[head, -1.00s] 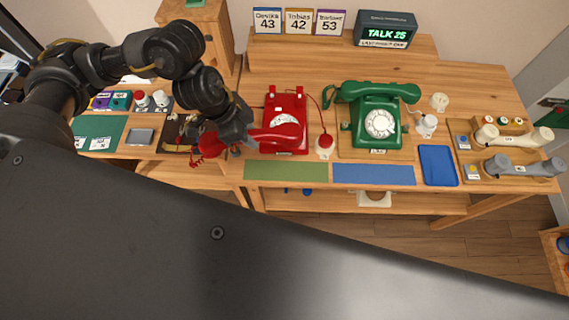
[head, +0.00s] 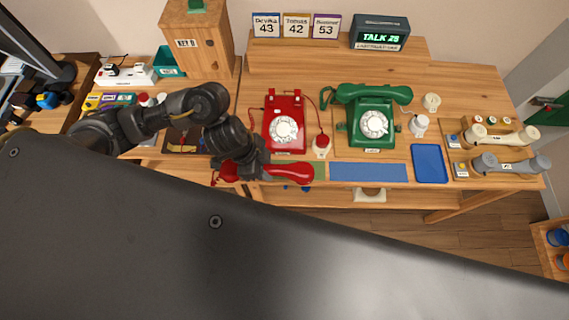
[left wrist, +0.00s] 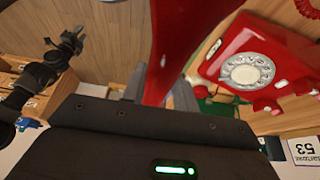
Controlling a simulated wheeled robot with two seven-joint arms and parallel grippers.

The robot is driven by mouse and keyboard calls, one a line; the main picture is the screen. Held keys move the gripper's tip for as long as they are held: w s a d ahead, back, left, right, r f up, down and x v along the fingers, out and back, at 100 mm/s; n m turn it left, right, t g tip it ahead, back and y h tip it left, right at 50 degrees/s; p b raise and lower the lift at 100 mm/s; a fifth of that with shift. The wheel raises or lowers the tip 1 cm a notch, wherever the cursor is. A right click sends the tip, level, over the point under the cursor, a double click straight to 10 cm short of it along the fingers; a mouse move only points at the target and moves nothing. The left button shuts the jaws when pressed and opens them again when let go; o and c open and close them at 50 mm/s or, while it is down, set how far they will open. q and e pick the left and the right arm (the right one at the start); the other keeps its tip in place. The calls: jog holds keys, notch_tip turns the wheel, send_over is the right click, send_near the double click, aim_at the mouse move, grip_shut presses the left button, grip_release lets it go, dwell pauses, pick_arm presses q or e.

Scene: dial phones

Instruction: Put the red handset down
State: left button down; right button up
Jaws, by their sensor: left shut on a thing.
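The red handset (head: 292,172) is held in my left gripper (head: 258,170), which is shut on its middle. In the head view it lies crosswise over the green mat (head: 319,171), in front of the red phone (head: 284,125). The red phone's cradle is empty. In the left wrist view the handset (left wrist: 180,40) rises between the fingers, and the red phone (left wrist: 262,62) is apart from it. Another gripper (left wrist: 75,38), likely my right, shows small at the left of that view; its jaws are unclear.
The green phone (head: 371,118) has its handset on top. A red-topped white piece (head: 321,146) stands between the phones. A blue mat (head: 368,172) and blue tray (head: 429,163) lie along the front. Cream (head: 500,136) and grey (head: 510,164) handsets rest at right.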

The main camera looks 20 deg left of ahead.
pick_arm(q)
jog(key=w+d+f, duration=0.1)
jog(key=w+f, duration=0.1)
jog(key=w+d+f, duration=0.1)
jog(key=w+f, duration=0.1)
jog(key=w+d+f+b, duration=0.1)
jog(key=w+f, duration=0.1)
jog(key=w, duration=0.1)
jog(key=shift+d+f, duration=0.2)
jog(key=shift+f, duration=0.15)
jog(key=shift+w+f+b, duration=0.15)
jog(key=shift+f+b, duration=0.2)
jog(key=shift+f, duration=1.4)
jog(key=shift+f, duration=0.15)
jog(key=c, duration=1.1)
grip_release()
jog(key=shift+r, duration=0.35)
jog(key=p+v, duration=0.1)
jog(key=v, duration=1)
jog(key=shift+a+r, duration=0.15)
jog(key=shift+r, duration=0.15)
